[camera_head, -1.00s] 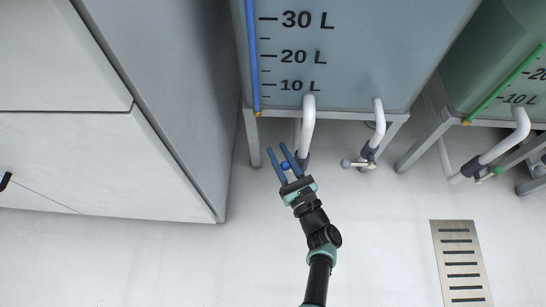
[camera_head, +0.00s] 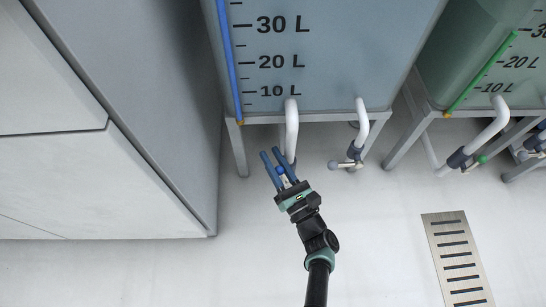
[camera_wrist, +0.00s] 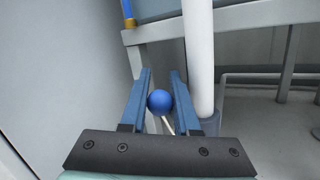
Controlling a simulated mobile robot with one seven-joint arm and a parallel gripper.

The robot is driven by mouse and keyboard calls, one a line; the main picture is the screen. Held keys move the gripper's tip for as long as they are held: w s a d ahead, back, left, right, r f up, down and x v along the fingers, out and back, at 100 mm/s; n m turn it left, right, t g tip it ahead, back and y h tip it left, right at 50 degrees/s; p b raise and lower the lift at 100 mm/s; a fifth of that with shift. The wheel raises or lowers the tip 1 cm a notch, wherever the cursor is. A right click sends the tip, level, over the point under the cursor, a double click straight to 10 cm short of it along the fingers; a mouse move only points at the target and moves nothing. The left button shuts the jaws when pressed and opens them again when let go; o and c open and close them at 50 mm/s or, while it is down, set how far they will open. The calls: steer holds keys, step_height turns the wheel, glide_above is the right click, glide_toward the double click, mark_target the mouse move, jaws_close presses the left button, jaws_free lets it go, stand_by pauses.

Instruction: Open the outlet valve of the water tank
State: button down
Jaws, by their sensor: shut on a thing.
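The water tank (camera_head: 335,65) with a blue level tube (camera_head: 229,60) stands on a grey frame at the top of the head view. A white outlet pipe (camera_head: 291,125) bends down from its front; it also shows in the wrist view (camera_wrist: 198,50). The outlet valve has a thin light lever (camera_wrist: 167,124) ending in a blue ball knob (camera_wrist: 160,102). My gripper (camera_head: 271,152) is shut on this knob, with one blue finger on each side of it. The valve body (camera_wrist: 211,122) is partly hidden behind the right finger in the wrist view.
A second white pipe (camera_head: 361,120) with a grey ball-ended lever (camera_head: 333,164) is close on the right. Farther right stands a greenish tank (camera_head: 455,65) with a green-knobbed valve (camera_head: 482,158). A grey cabinet (camera_head: 150,110) stands left. A drain grate (camera_head: 458,260) lies in the open floor.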

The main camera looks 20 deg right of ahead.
steer(key=c, duration=0.7)
jaws_free()
steer(key=shift+f, duration=0.15)
steer(key=shift+o, duration=0.2)
